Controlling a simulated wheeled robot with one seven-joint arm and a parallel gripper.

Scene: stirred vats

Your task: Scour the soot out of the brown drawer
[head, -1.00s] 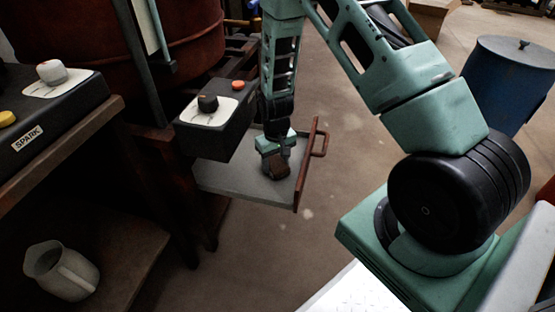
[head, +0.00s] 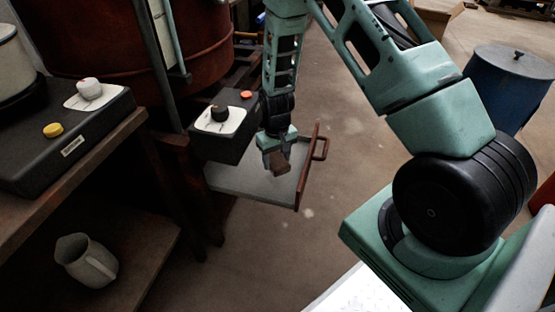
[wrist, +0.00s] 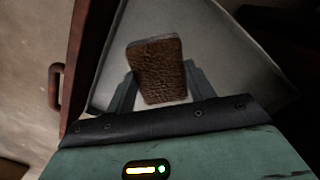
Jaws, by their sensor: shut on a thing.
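The brown drawer (head: 301,182) is pulled out below a black control box, with its brown front and handle on the right. Its grey floor (head: 236,181) shows, and it also shows in the wrist view (wrist: 229,55). My gripper (head: 277,150) is over the drawer, shut on a rough brown scouring block (head: 279,163). In the wrist view the block (wrist: 157,71) sits between the two fingers, tilted slightly. I cannot tell whether the block touches the drawer floor. I cannot make out distinct soot; the block and gripper hide part of the floor.
The black control box (head: 226,139) with a knob and an orange button overhangs the drawer's left part. A bench (head: 82,163) with another control box (head: 62,143) and a jug (head: 87,262) below stands left. A blue drum (head: 508,88) stands far right. Floor beyond the drawer is clear.

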